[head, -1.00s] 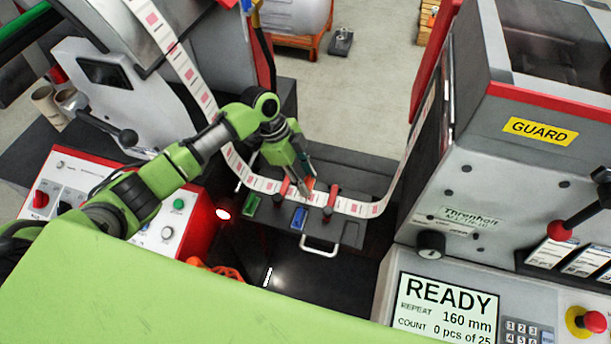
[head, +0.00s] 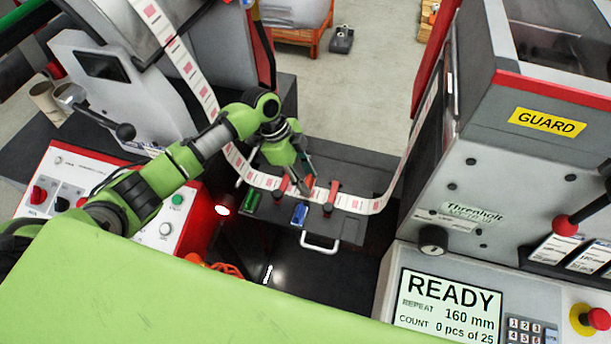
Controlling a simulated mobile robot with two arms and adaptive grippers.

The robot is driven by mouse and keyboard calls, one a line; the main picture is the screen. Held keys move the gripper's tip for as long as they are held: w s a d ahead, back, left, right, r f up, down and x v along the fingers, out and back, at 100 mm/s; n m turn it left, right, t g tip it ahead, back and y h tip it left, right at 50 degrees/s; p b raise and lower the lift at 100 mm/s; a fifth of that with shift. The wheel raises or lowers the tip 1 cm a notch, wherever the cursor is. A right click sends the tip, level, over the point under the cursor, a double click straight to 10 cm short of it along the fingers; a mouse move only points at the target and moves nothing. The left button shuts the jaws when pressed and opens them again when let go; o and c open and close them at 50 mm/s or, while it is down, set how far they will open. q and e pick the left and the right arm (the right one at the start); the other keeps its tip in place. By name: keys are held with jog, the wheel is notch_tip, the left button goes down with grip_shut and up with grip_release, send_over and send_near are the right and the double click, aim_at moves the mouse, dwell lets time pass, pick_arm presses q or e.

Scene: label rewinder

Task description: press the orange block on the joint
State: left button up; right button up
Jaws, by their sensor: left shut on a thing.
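My left gripper (head: 304,178) reaches down over the dark splice table (head: 350,158) from the left. It is shut on the small orange block (head: 308,183), which is partly hidden by the fingers. The block is at the label strip (head: 358,204), between two red clamps (head: 283,187) (head: 332,192). I cannot tell whether it touches the strip. The joint itself is hidden or too small to make out under the gripper. My right gripper is not in view.
A green piece (head: 252,200) and a blue piece (head: 299,214) lie at the table's front, above a pale handle (head: 320,244). The guarded machine (head: 500,150) stands on the right, its screen (head: 447,305) reading READY. A control panel (head: 110,185) is on the left.

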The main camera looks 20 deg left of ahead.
pick_arm(q)
jog(key=shift+f+b, duration=0.4)
jog(key=shift+f, duration=0.3)
jog(key=shift+f+b, duration=0.35)
jog(key=shift+f, duration=0.4)
dwell(1.2)
jog(key=shift+r, duration=0.1)
dwell(0.4)
jog(key=shift+r+p, duration=2.35)
jog(key=shift+r, duration=0.1)
notch_tip(320, 180, up, 3)
jog(key=p, duration=0.3)
jog(key=shift+f, duration=0.1)
